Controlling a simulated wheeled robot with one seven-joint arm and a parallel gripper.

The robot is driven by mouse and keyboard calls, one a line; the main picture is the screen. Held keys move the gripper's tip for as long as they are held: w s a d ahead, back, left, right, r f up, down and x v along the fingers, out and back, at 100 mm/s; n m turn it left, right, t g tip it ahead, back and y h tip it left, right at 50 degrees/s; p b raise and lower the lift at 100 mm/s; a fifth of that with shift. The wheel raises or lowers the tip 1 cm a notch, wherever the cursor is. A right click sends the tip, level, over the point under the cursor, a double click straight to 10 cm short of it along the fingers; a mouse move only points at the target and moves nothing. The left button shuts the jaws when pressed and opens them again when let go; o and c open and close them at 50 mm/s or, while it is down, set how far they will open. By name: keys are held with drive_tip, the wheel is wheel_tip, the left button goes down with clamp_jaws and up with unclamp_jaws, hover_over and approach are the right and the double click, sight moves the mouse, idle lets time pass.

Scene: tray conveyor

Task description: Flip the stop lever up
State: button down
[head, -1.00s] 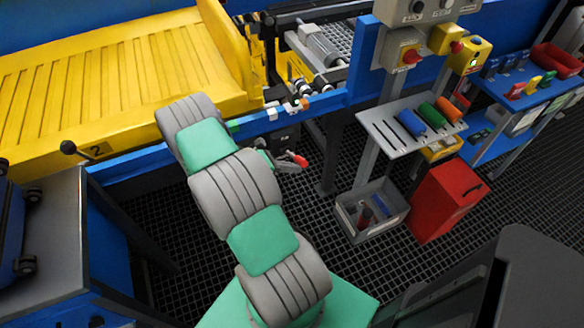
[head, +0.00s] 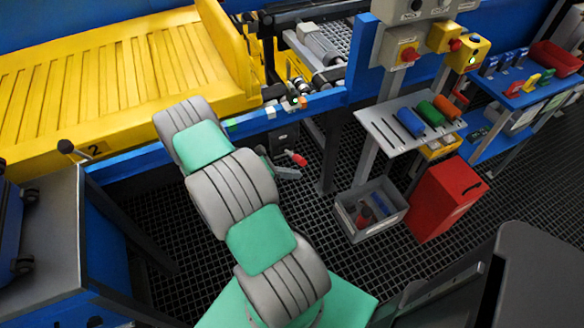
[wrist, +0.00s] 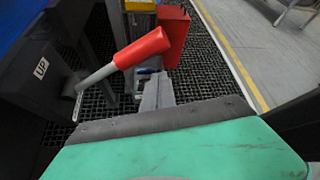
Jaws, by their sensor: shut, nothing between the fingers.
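The stop lever's red handle (wrist: 143,47) is in the upper middle of the wrist view, on a grey shaft that runs down left to a slot in a dark box (wrist: 40,85) with an "UP" label (wrist: 41,68). The lever sticks out from the box at a slant. In the head view its red handle (head: 297,159) shows below the blue conveyor rail. My gripper (wrist: 157,90) is shut and empty, its pale fingers below the handle in the wrist picture; I cannot tell whether they touch it. My arm hides most of the gripper in the head view.
The blue rail (head: 320,104) runs above the lever. A post stands right of it. A grey bin (head: 350,225) and a red box (head: 450,195) stand on the grated floor further right. A yellow chute (head: 100,80) is at left.

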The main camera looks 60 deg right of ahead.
drive_tip(key=w+f+v, duration=0.1)
drive_tip(key=v, duration=0.8)
drive_tip(key=shift+w+a, duration=0.3)
drive_tip(key=shift+f, duration=0.1)
